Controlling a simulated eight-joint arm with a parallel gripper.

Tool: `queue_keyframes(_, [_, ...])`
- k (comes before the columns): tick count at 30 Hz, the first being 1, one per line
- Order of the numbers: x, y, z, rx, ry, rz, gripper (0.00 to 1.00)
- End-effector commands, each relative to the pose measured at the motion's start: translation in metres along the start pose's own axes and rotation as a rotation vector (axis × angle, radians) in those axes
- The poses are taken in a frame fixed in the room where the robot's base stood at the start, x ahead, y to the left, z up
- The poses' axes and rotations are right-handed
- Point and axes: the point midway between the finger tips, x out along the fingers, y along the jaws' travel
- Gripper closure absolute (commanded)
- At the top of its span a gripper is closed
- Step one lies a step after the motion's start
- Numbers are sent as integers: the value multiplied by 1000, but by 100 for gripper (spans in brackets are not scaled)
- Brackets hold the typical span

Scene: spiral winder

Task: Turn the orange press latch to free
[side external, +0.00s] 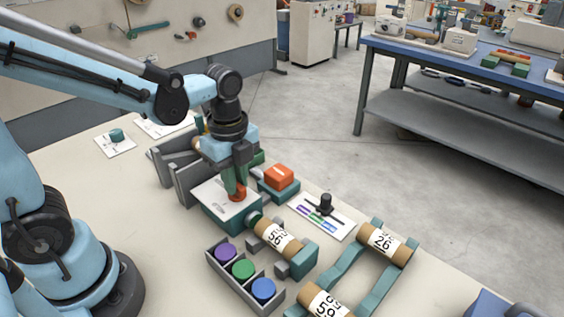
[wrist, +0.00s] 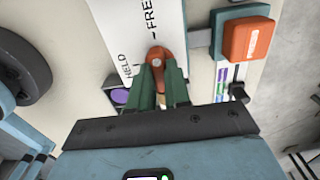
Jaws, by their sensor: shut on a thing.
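The orange press latch (side external: 237,193) sits on the white-topped press block (side external: 215,200) in the side view. In the wrist view, the latch (wrist: 157,55) shows its round screw head, and its lower part lies between my fingers. My gripper (side external: 236,187) points down and its green fingers are shut on the latch; they also show in the wrist view (wrist: 160,85). The white plate (wrist: 125,30) reads HELD left of the latch and FREE farther up. The fingers hide part of the latch, so I cannot tell its exact pointing direction.
A red-orange block (side external: 279,177) on a teal base stands close right of the gripper. A labelled roll (side external: 279,239) is in front of the press block. A tray (side external: 233,292) holds purple, green and blue discs. A slider panel (side external: 322,214) lies to the right.

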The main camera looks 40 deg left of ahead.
Motion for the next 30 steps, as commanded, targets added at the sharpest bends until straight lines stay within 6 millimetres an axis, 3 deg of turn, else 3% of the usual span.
queue_keyframes(9, [0,0,-1,7,3,-2,100])
queue_keyframes(10, [0,0,-1,7,3,-2,78])
queue_keyframes(14, [0,0,-1,5,2,-2,58])
queue_keyframes(24, [-1,0,0,3,1,0,57])
queue_keyframes(30, [-16,0,0,2,1,0,57])
